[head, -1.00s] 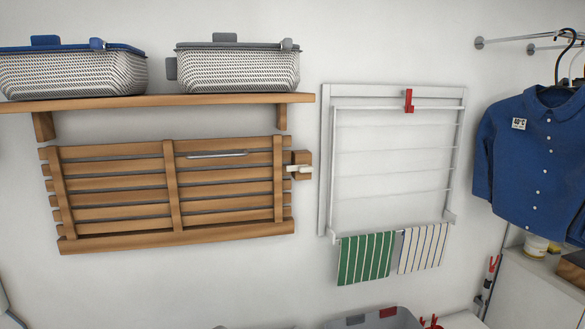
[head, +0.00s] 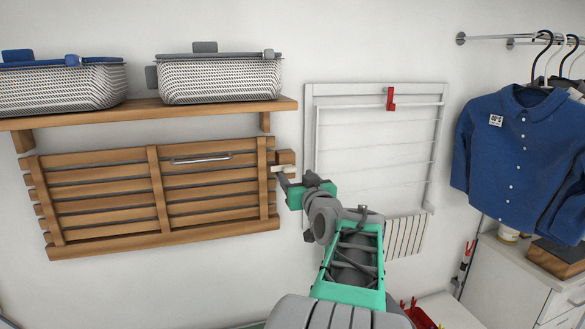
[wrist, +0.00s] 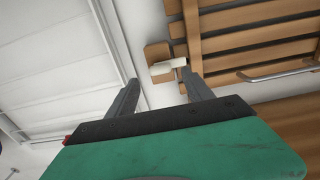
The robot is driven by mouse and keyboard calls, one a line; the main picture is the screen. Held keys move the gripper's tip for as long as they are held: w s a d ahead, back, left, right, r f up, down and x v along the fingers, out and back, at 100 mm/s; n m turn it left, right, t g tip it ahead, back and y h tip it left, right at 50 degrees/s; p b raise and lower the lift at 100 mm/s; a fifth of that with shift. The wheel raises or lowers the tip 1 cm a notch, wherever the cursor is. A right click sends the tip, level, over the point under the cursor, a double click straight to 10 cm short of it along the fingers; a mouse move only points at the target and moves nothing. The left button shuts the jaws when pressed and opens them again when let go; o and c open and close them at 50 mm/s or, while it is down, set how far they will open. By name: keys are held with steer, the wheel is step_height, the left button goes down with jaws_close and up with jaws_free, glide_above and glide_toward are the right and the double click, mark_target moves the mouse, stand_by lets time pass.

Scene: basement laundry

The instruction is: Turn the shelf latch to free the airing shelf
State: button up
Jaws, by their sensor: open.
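The airing shelf (head: 110,204) is a wooden slatted panel folded flat against the wall, with a metal handle (head: 201,159) near its top. The shelf latch is a wooden block (head: 286,157) with a pale turn piece (head: 280,169) at the shelf's right edge. In the wrist view the pale piece (wrist: 166,68) points sideways from the block (wrist: 157,52) to the shelf's edge slat. My gripper (head: 287,181) is at the latch. In the wrist view my gripper (wrist: 163,85) has its fingers apart, with the pale piece just beyond and between the tips; contact cannot be told.
A wooden wall shelf (head: 150,111) above holds two lidded baskets. A white drying rack (head: 311,150) with a red clip (head: 391,98) is right of the latch. A blue shirt (head: 513,145) hangs further right. The wall below the airing shelf is clear.

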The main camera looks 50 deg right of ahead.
mark_target(291, 171)
steer(key=p+x, duration=0.1)
steer(key=x, duration=0.3)
steer(key=shift+w+d, duration=0.1)
steer(key=shift+w, duration=0.1)
steer(key=shift+c, duration=0.6)
jaws_close()
